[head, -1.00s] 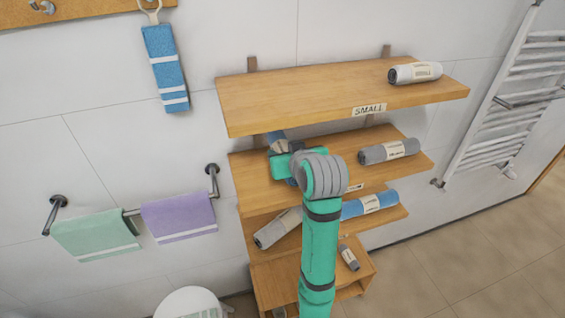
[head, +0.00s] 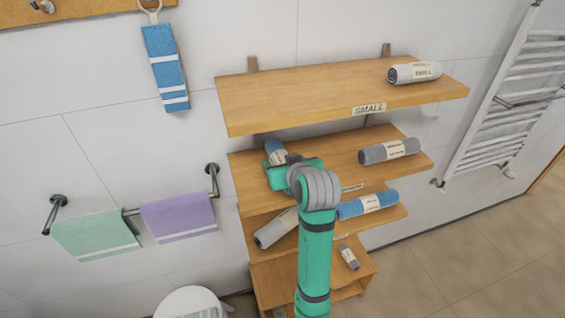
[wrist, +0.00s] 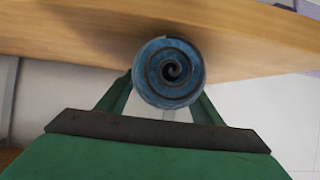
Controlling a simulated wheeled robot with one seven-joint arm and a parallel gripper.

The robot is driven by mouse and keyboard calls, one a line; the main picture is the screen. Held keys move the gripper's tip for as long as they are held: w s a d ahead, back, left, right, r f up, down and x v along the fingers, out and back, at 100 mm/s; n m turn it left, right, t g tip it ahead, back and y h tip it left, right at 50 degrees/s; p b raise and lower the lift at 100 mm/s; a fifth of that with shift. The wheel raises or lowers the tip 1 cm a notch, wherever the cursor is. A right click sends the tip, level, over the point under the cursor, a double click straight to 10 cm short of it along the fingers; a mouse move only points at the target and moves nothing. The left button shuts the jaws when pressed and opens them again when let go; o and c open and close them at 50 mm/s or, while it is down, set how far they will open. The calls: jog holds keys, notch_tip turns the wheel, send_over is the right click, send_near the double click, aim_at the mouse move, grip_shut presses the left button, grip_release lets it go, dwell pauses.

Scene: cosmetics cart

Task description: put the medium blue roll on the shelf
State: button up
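A blue roll with a pale paper band (head: 276,151) is at the left part of the middle shelf (head: 340,155), just above or on the board; I cannot tell whether it touches. In the wrist view its spiral end (wrist: 169,72) sits between the two green fingers of my gripper (wrist: 163,100), which close against its sides. My gripper, in the head view (head: 284,168), is shut on this roll, and the arm hides part of it. The band's text is too small to read. The middle shelf's front label is partly hidden by my arm.
A grey roll (head: 389,151) lies on the middle shelf's right side. The top shelf (head: 300,100), labelled SMALL, holds a white-grey roll (head: 414,72) and overhangs my gripper. Below are another blue roll (head: 367,204), a grey roll (head: 274,229) and a small grey roll (head: 348,257).

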jog(key=shift+r, duration=0.1)
jog(key=shift+s+d+r, duration=0.1)
jog(key=shift+s+r, duration=0.05)
jog(key=shift+s, duration=0.05)
jog(key=v, duration=1.1)
jog(key=shift+s+r, duration=0.1)
jog(key=shift+s, duration=0.2)
